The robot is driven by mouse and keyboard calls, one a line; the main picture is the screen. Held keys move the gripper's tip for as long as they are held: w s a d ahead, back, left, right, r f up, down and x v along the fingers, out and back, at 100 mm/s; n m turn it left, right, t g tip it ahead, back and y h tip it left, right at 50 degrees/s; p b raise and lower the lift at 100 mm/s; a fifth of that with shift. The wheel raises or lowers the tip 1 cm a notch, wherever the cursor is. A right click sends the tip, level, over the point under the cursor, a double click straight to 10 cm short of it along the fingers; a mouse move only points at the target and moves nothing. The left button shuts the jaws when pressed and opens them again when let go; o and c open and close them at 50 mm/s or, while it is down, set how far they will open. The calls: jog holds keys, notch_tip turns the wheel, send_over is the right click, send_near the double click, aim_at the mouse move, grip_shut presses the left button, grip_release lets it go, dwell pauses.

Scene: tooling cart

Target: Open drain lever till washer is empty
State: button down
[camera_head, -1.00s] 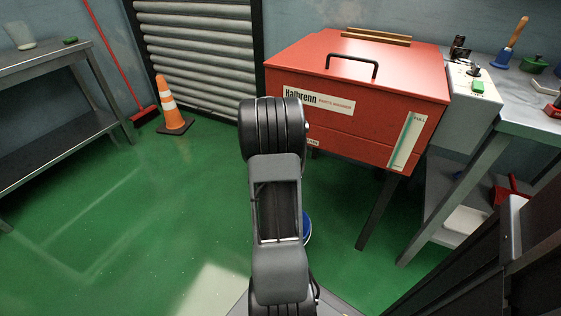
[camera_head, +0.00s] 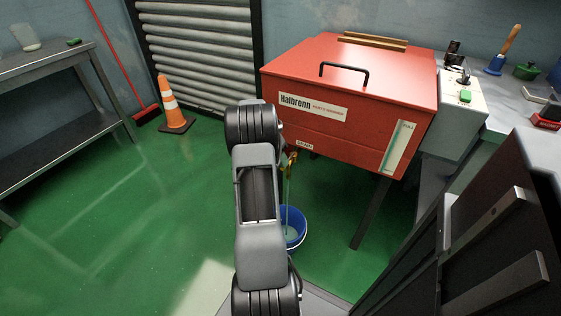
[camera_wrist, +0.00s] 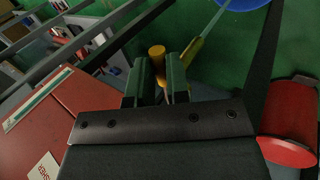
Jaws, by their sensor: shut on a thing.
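The red parts washer (camera_head: 340,85) stands at centre right with its lid down. The level gauge (camera_head: 396,150) on its front has a green strip; its exact level is hard to read. Brass drain parts (camera_head: 292,158) show below the drain label, partly behind my arm. A thin stream (camera_head: 287,192) runs down into the blue bucket (camera_head: 292,236), which has some liquid inside. In the wrist view, my gripper (camera_wrist: 160,82) is shut on the drain lever, mostly hidden between its fingers. The yellow spout (camera_wrist: 194,50) is beside it, its stream running toward the bucket (camera_wrist: 242,3).
A grey workbench (camera_head: 490,115) with small tools stands right of the washer. An orange cone (camera_head: 173,105) and a red broom (camera_head: 146,114) are by the shutter at left. A grey table (camera_head: 60,70) is at far left. The green floor between is clear.

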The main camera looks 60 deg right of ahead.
jog(key=shift+f, duration=0.1)
jog(key=c, duration=1.1)
grip_release()
jog(key=shift+w, duration=0.1)
jog(key=p+v, duration=0.4)
jog(key=v, duration=1)
